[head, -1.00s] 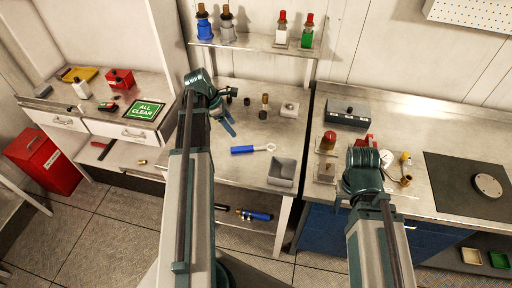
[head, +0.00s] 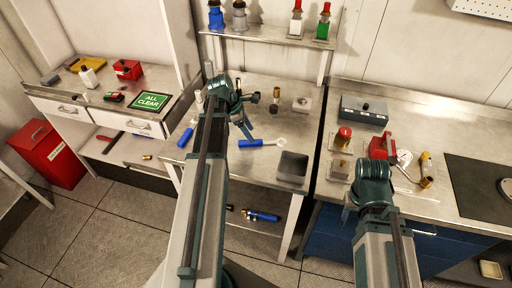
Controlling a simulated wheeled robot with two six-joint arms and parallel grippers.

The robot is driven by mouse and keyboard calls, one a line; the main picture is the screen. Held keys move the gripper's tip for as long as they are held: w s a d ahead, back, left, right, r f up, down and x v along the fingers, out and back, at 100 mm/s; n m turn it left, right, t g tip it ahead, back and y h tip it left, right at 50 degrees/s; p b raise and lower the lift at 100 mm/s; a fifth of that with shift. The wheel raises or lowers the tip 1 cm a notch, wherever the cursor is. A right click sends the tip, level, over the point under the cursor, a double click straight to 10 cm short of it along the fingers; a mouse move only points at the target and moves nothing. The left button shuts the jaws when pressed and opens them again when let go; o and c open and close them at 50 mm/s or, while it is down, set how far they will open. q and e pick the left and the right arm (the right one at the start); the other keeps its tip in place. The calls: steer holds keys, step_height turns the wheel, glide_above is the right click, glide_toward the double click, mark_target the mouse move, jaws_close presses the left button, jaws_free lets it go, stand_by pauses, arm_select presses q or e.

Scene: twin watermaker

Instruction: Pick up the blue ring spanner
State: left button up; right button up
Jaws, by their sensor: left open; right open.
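A spanner with a blue handle and a pale metal ring end (head: 262,143) lies flat on the middle metal bench, ring end to the right. My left gripper (head: 247,130) is open and empty, just above and left of the blue handle in the picture; I cannot tell its height over the bench. Another blue-handled tool (head: 185,137) lies on the same bench, left of my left arm and partly hidden by it. My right gripper (head: 348,212) is mostly hidden behind its own wrist, by the right bench's front edge.
A shelf (head: 268,37) holds several bottles above. A red-knobbed fixture (head: 342,138) and a gauge (head: 404,158) stand on the right bench.

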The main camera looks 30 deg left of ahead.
mark_target(263, 142)
arm_select(q)
steer(key=shift+b+x, duration=2.35)
steer(key=shift+x, duration=0.2)
steer(key=shift+w+f, duration=0.1)
steer(key=shift+f, duration=0.05)
jaws_close()
